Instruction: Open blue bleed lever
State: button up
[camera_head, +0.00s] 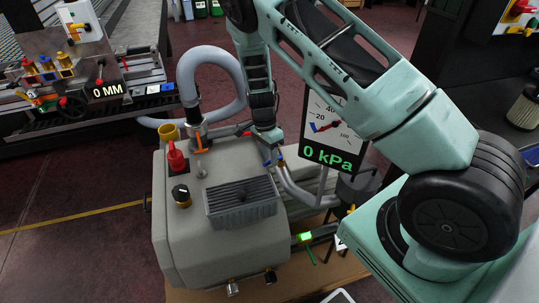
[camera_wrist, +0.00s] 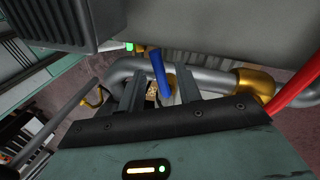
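The blue bleed lever (camera_wrist: 160,73) shows in the wrist view as a short, tilted blue bar. It sits by a grey pipe with brass-coloured parts around its lower end. My gripper (camera_wrist: 160,82) is open, with one dark finger on each side of the lever. A gap shows between the lever and each finger; whether either touches it I cannot tell. In the head view my gripper (camera_head: 268,143) points down behind the grey machine, beside the gauge. A small blue bit by the fingertips there is too small to make out clearly.
The grey pump housing (camera_head: 225,240) with a red knob (camera_head: 176,157) stands in front of my gripper. A gauge panel (camera_head: 333,128) reading 0 kPa is close on the right. A grey hose (camera_head: 206,56) loops at left. A red bar (camera_wrist: 297,85) is at right in the wrist view.

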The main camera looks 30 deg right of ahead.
jog(key=shift+r, duration=0.1)
jog(key=w+r, duration=0.3)
jog(key=r, duration=1.4)
jog(key=shift+w, duration=0.2)
jog(key=s+a+r+n+y, duration=0.1)
jog(key=s+a+r+n, duration=0.3)
jog(key=s+a+n, duration=0.4)
jog(key=s+a+r+n, duration=0.45)
jog(key=s+a, duration=0.35)
jog(key=a, duration=0.2)
jog(key=s+a+r+n+t, duration=0.2)
jog(key=s+a+n, duration=0.1)
jog(key=s+n, duration=1)
jog(key=s+p, duration=0.1)
jog(key=s, duration=0.2)
jog(key=shift+a+r, duration=0.15)
